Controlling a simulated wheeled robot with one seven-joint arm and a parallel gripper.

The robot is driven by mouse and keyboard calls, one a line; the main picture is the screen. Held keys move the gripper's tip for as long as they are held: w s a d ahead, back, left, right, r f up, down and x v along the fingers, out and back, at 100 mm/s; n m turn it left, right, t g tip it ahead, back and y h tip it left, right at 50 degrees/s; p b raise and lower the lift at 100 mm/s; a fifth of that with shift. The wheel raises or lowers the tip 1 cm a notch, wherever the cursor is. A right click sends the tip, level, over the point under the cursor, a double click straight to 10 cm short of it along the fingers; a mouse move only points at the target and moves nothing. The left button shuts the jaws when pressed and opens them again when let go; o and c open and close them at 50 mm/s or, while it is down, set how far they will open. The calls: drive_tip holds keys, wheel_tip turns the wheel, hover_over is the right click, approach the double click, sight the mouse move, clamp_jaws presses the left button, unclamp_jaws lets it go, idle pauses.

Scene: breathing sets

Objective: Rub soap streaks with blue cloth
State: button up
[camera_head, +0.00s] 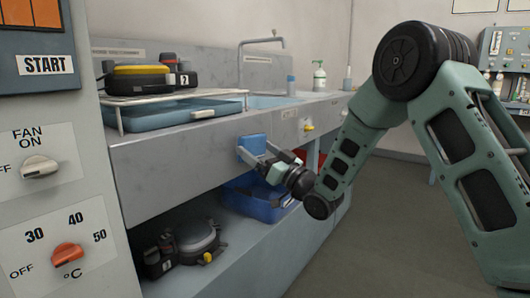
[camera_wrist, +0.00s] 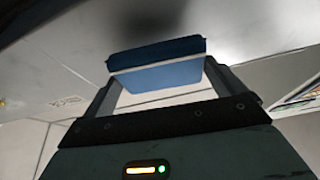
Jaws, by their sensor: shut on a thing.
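The blue cloth (camera_head: 252,143) is a folded, pad-like block at the front face of the steel sink bench (camera_head: 190,160). My gripper (camera_head: 257,151) is shut on the blue cloth, with one finger at each side of it. In the wrist view the cloth (camera_wrist: 158,75) spans the gap between the fingertips, with its far side close to a grey surface. I cannot tell whether it touches that surface. I cannot make out soap streaks for certain; the cloth and gripper hide part of the bench front.
A blue tray (camera_head: 180,114) under a white rack sits on the bench, with a yellow-and-black device (camera_head: 140,75) on the rack. A soap bottle (camera_head: 319,76) stands farther back. A blue bin (camera_head: 262,205) is on the shelf below. A yellow knob (camera_head: 309,127) sticks out right of the cloth.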

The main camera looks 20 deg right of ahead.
sight(264, 148)
drive_tip(key=shift+w+a, duration=0.6)
drive_tip(key=shift+w, duration=0.2)
idle(0.8)
drive_tip(key=shift+d, duration=0.15)
drive_tip(key=shift+w+d+b, duration=0.2)
drive_tip(key=shift+w+d, duration=0.35)
drive_tip(key=shift+d, duration=0.25)
drive_tip(key=shift+w+d+b, duration=0.15)
drive_tip(key=shift+w+d, duration=0.35)
drive_tip(key=shift+d, duration=0.25)
drive_tip(key=shift+w+a, duration=0.1)
drive_tip(key=shift+w, duration=0.05)
drive_tip(key=shift+s+a+b, duration=0.3)
drive_tip(key=shift+s+a, duration=0.3)
drive_tip(key=shift+a, duration=0.35)
drive_tip(key=shift+s+a+b, duration=0.3)
drive_tip(key=shift+s+a, duration=0.25)
drive_tip(key=shift+a, duration=0.4)
drive_tip(key=shift+s+d+b, duration=0.25)
drive_tip(key=shift+s+d, duration=0.75)
drive_tip(key=shift+s, duration=0.2)
drive_tip(key=shift+s+d+b, duration=0.25)
drive_tip(key=shift+s+d, duration=0.7)
drive_tip(key=shift+s, duration=0.2)
